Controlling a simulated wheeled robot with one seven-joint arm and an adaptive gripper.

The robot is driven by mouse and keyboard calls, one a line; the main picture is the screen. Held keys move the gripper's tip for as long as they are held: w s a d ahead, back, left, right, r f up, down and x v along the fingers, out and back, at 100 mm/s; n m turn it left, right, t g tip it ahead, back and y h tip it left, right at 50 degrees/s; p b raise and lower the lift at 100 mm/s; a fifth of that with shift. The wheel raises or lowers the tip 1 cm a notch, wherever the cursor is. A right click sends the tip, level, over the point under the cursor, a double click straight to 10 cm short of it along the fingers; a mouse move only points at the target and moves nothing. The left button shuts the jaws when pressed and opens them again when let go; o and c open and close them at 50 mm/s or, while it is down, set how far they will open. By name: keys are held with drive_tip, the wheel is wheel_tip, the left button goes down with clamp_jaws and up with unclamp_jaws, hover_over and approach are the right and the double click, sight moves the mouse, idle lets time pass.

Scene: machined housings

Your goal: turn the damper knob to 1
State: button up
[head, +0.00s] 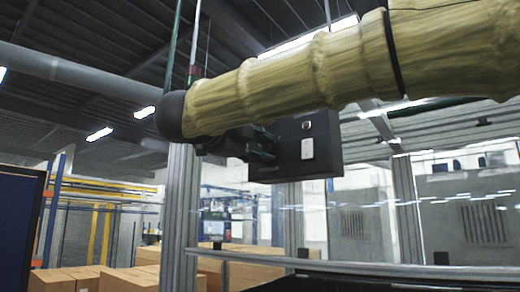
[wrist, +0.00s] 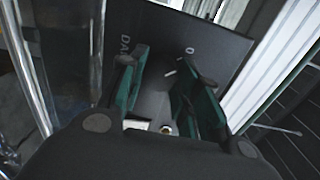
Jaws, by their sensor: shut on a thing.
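A dark panel (head: 325,150) hangs in the middle of the head view. It fills the upper middle of the wrist view (wrist: 215,42), with partly hidden lettering starting "DA" and a "0" mark. My gripper (head: 269,145) reaches the panel's left part from the left. In the wrist view my gripper (wrist: 163,76) has its green-padded fingers on either side of the dark damper knob (wrist: 153,103), shut on it. A short white line shows between the fingertips, near the "0". I cannot tell whether it is on the knob or the panel. No "1" mark is visible.
The panel also carries a small round fitting (head: 306,125) and a white rectangular piece (head: 308,149). A grey metal post (head: 180,210) stands left of the panel, below my arm. A horizontal rail (head: 350,267) crosses below. Cardboard boxes (head: 120,278) lie behind at lower left.

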drive_tip(key=shift+f+b, duration=0.2)
drive_tip(key=shift+b, duration=0.1)
drive_tip(key=m+b, duration=0.1)
drive_tip(key=b, duration=0.2)
drive_tip(key=shift+f+m, duration=0.15)
drive_tip(key=shift+m, duration=0.25)
drive_tip(key=m+b, duration=0.2)
drive_tip(key=b, duration=0.1)
drive_tip(key=shift+b, duration=0.3)
drive_tip(key=m+b, duration=0.3)
drive_tip(key=b, duration=0.1)
drive_tip(key=shift+r+m+b, duration=0.2)
drive_tip(key=shift+m+b, duration=0.6)
drive_tip(key=shift+r, duration=0.1)
drive_tip(key=o, duration=1.1)
drive_tip(key=shift+c, duration=0.2)
